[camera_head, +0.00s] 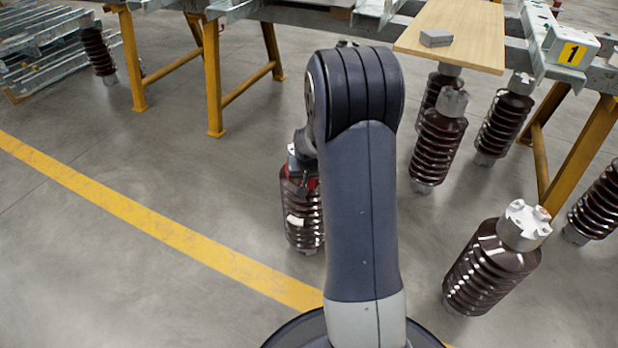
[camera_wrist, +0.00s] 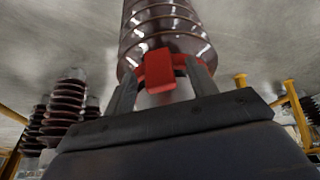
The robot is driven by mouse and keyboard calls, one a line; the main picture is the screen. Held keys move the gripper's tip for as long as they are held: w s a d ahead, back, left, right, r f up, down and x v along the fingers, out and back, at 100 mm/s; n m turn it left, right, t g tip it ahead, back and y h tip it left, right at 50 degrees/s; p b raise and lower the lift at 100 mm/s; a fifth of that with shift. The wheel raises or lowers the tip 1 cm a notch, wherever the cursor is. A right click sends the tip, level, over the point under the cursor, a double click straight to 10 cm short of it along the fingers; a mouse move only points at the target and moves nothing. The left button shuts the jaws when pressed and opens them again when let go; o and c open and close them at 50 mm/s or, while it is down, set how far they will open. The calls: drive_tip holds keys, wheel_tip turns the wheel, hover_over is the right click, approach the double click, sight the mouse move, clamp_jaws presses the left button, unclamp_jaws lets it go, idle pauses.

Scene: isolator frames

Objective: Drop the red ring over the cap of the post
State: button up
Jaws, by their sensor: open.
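The post is a brown ribbed insulator (camera_head: 304,222), upright on the floor just left of my arm in the head view. It also fills the top middle of the wrist view (camera_wrist: 166,22). The red ring (camera_wrist: 160,70) lies at the cap end of the post, against the brown ribs, and seems to go around the grey cap (camera_wrist: 160,97). A bit of red shows in the head view (camera_head: 313,183). My gripper (camera_wrist: 159,74) is open, with one finger on each side of the ring's red tab. Contact cannot be told. My wrist hides most of the cap in the head view.
Another insulator (camera_head: 491,268) leans at the right front, and several stand near the yellow trestles (camera_head: 213,80). A wooden board (camera_head: 465,25) with a grey block (camera_head: 436,38) lies at the back. The floor at left, with its yellow line (camera_head: 130,208), is clear.

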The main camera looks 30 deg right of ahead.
drive_tip(key=p+v, duration=0.4)
drive_tip(key=v, duration=0.6)
drive_tip(key=shift+s+r+p, duration=0.15)
drive_tip(key=shift+r+p, duration=0.15)
drive_tip(key=shift+r, duration=0.05)
drive_tip(key=b+x, duration=0.5)
drive_tip(key=x, duration=0.6)
drive_tip(key=shift+f, duration=0.2)
drive_tip(key=shift+a+r+p, duration=0.1)
drive_tip(key=shift+r+p, duration=0.45)
drive_tip(key=shift+r, duration=0.3)
